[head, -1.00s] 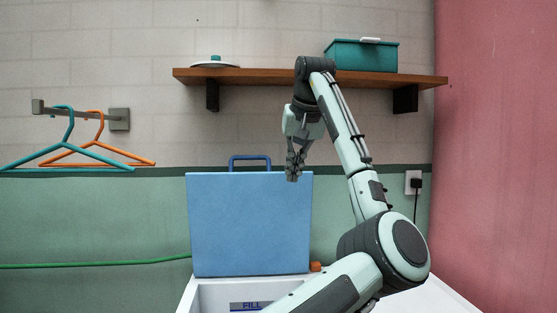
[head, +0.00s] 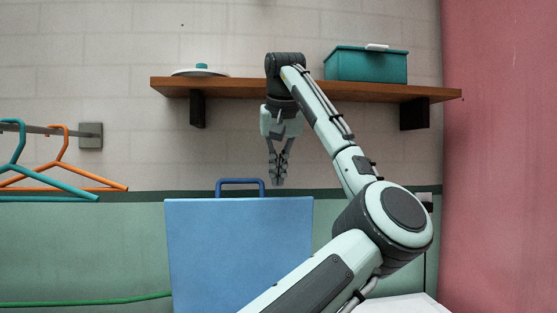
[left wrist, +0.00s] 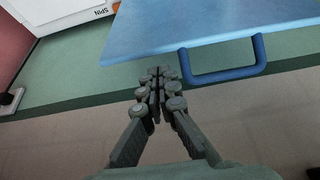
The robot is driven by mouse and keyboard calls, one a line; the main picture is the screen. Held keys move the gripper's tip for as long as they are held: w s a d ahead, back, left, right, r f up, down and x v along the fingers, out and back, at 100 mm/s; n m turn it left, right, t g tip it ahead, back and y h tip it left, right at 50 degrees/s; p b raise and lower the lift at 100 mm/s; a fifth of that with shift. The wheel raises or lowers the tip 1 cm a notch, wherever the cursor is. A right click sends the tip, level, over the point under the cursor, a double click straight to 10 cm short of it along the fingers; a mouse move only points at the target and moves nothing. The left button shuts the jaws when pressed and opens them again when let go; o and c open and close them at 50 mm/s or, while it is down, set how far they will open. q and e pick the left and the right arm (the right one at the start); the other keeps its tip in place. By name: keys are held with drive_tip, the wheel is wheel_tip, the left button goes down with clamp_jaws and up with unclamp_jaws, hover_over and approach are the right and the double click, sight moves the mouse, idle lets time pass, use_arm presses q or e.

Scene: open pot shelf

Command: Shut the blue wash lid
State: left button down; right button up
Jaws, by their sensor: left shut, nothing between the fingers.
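The blue wash lid (head: 238,250) stands upright, open, in front of the green wall band. Its blue handle (head: 240,185) is on the top edge. In the left wrist view the lid (left wrist: 200,25) and its handle (left wrist: 228,70) lie above and right of the fingers. My left gripper (head: 278,182) points down just above the lid's top edge, right of the handle, shut and empty. Its fingertips (left wrist: 156,75) appear close to the lid's edge in the wrist view; I cannot tell whether they touch. My right gripper is out of view.
A wooden shelf (head: 240,88) on the wall behind my arm holds a teal box (head: 366,66) and a white lid (head: 200,72). Teal (head: 50,188) and orange hangers (head: 75,184) hang at left. A pink wall (head: 500,150) bounds the right.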

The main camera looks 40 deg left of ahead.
sight(277, 207)
use_arm(q)
drive_tip(key=shift+x, duration=1.75)
drive_tip(key=shift+a+f, duration=0.1)
